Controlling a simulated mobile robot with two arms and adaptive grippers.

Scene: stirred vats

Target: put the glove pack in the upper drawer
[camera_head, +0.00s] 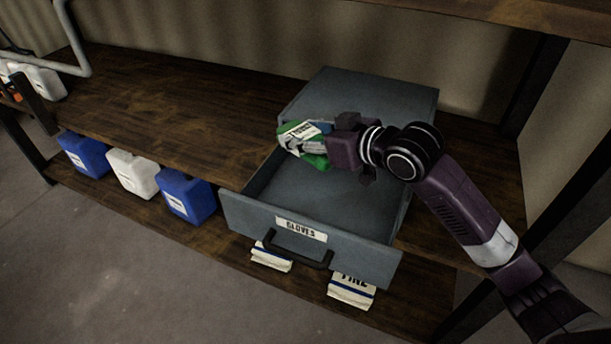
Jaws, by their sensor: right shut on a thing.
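A green glove pack (316,160) with a pale label is held in my right gripper (296,146). The gripper's fingers are shut on it, and they hide part of the pack. The pack is over the left rear part of an open grey drawer (312,236) labelled "GLOVES". I cannot tell whether the pack touches the drawer's floor or wall. The drawer is pulled out from a grey cabinet (385,92) on the wooden shelf, and the inside that shows is empty. My left gripper is not in view.
Blue jugs (187,193) and a white jug (132,173) stand on the lower shelf at left. Pale packs (351,290) lie below the drawer. The wooden shelf (150,95) left of the cabinet is mostly clear. A dark post (535,85) stands at right.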

